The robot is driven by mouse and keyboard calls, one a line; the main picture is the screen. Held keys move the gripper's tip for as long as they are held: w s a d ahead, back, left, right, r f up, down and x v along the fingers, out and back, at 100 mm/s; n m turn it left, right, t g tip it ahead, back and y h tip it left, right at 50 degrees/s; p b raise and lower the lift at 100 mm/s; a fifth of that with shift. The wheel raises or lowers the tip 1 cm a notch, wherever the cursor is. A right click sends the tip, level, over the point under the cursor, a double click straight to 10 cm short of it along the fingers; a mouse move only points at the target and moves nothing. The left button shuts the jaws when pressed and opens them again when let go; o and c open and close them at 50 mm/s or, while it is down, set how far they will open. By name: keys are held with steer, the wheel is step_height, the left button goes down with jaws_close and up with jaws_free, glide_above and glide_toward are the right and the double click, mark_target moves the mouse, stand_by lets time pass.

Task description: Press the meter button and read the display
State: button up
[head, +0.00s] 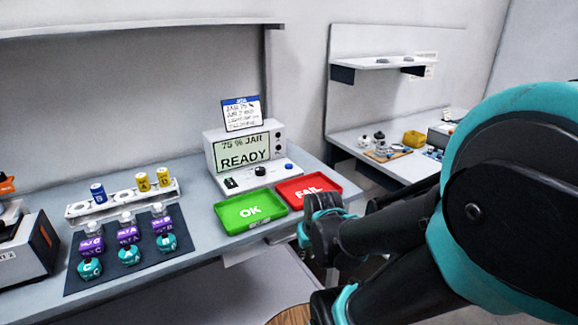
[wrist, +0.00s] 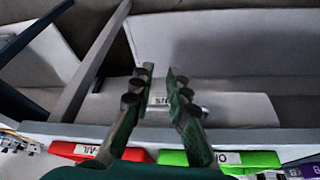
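The meter (head: 209,155) is a white box at the back of the bench. Its display (head: 241,153) reads "75 % JAR" and "READY". Its sloped front has a black knob (head: 260,171), a blue button (head: 288,166) and a small dark, green-marked part at the left. Which control is the meter button, I cannot tell. My gripper (wrist: 159,77) is open and empty in the wrist view, its two fingers apart. In the head view my gripper (head: 322,212) is in front of the red tray, apart from the meter. The wrist view does not clearly show the meter.
A green OK tray (head: 228,217) and red FAIL tray (head: 337,188) lie before the meter. A note card (head: 241,113) stands above it. Several labelled jars stand on a dark mat (head: 110,275), with a white rack (head: 80,210) behind. A second bench (head: 400,165) is at right.

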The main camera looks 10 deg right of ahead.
jaws_close()
stand_by(1.1)
